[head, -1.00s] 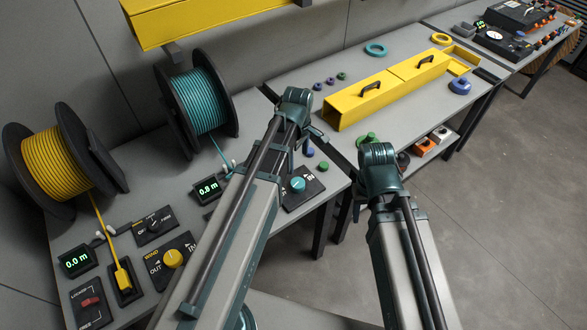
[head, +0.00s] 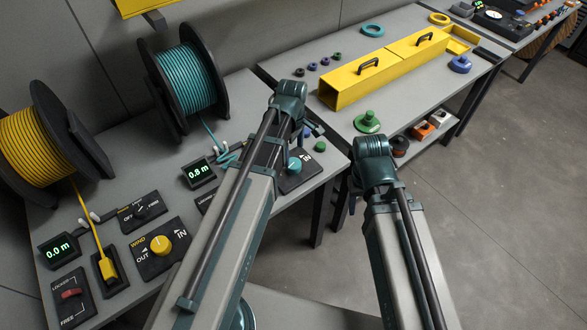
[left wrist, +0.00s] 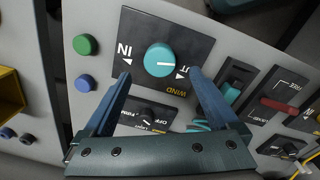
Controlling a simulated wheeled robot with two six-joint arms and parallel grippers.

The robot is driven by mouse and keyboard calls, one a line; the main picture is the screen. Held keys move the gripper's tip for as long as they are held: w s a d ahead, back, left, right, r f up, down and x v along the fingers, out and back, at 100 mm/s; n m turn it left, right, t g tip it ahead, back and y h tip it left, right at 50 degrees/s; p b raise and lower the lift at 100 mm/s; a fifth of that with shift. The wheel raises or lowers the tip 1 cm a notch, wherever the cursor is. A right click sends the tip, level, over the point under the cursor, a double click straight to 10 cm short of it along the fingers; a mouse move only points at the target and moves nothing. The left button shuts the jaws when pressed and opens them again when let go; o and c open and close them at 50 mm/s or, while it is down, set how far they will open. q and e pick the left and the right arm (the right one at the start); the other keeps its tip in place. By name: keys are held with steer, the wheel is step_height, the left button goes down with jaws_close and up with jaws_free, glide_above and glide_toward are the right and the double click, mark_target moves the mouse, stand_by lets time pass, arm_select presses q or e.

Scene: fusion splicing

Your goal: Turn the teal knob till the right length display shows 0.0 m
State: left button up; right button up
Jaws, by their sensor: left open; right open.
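The teal knob (head: 294,165) sits on a black panel (head: 306,181) marked IN, partly behind my left arm in the head view. In the left wrist view the knob (left wrist: 160,59) shows whole, its white mark pointing toward OUT. My left gripper (left wrist: 158,75) is open, its fingers apart on either side of the knob's near edge; I cannot tell if they touch anything. The right length display (head: 199,172) beside the teal spool (head: 186,82) reads about 0.8 m. My right gripper (head: 354,192) is largely hidden by its own wrist, off the bench's right edge.
The left display (head: 60,249) reads 0.0 m near the yellow knob (head: 160,244) and yellow spool (head: 38,150). Green (left wrist: 86,44) and blue (left wrist: 86,83) buttons lie beside the teal panel. A yellow box (head: 350,87) stands on the farther bench. Open floor lies at right.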

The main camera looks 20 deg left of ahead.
mark_target(294, 163)
arm_select(q)
step_height(294, 163, down, 6)
steer(key=b, duration=0.5)
steer(key=shift+w+f, duration=0.1)
steer(key=shift+f, duration=0.1)
steer(key=c, duration=1.4)
steer(key=shift+m, duration=0.3)
